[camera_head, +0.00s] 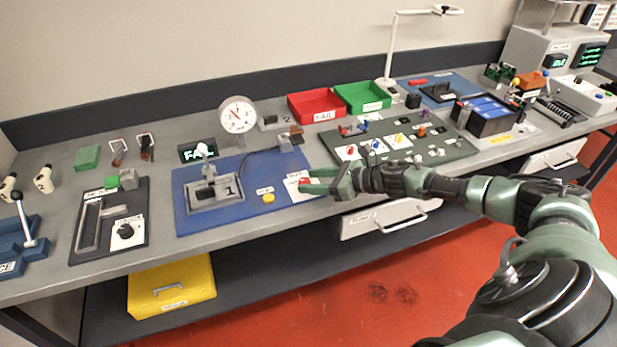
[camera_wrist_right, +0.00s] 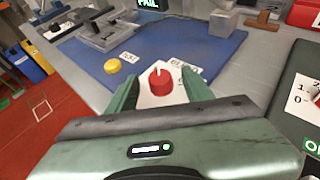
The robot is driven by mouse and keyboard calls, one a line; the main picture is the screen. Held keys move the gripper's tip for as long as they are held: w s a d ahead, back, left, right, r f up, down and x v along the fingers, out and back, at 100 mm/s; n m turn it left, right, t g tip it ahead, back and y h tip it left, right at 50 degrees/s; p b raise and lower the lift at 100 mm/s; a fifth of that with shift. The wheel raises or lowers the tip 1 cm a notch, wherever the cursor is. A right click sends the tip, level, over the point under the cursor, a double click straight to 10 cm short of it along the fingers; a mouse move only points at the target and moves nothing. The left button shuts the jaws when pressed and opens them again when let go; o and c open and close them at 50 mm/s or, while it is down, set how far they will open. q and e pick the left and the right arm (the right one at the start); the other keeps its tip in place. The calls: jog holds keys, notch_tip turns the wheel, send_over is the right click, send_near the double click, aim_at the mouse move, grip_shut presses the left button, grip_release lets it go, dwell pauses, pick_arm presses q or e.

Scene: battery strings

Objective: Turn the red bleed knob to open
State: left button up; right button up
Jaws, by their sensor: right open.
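The red bleed knob (camera_wrist_right: 160,82) stands on a white labelled plate (camera_wrist_right: 178,72) on the blue mat (camera_wrist_right: 200,42), with a pale pointer mark on its top. My right gripper (camera_wrist_right: 160,76) is open, its two green fingers on either side of the knob in the wrist view with gaps between. I cannot tell whether the fingertips are down at the knob's height. In the head view the right gripper (camera_head: 306,181) is at the right edge of the blue mat (camera_head: 222,215), and a little red of the knob (camera_head: 304,181) shows at its fingertips. My left gripper is out of view.
A yellow button (camera_head: 268,198) sits left of the knob. A clamp fixture marked 1 (camera_head: 215,192) and a gauge (camera_head: 238,115) stand further left and behind. A dark green panel (camera_head: 440,150) with switches lies to the right. Red (camera_head: 318,101) and green bins stand at the back.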

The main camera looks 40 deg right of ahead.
jog(key=shift+w+a+f, duration=0.25)
jog(key=shift+w+a, duration=0.1)
jog(key=shift+w, duration=0.15)
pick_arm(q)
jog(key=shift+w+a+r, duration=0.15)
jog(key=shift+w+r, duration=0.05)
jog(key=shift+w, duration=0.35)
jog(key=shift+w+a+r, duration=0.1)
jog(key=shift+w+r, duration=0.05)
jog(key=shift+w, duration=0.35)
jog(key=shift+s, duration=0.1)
pick_arm(e)
jog(key=c, duration=0.3)
grip_shut()
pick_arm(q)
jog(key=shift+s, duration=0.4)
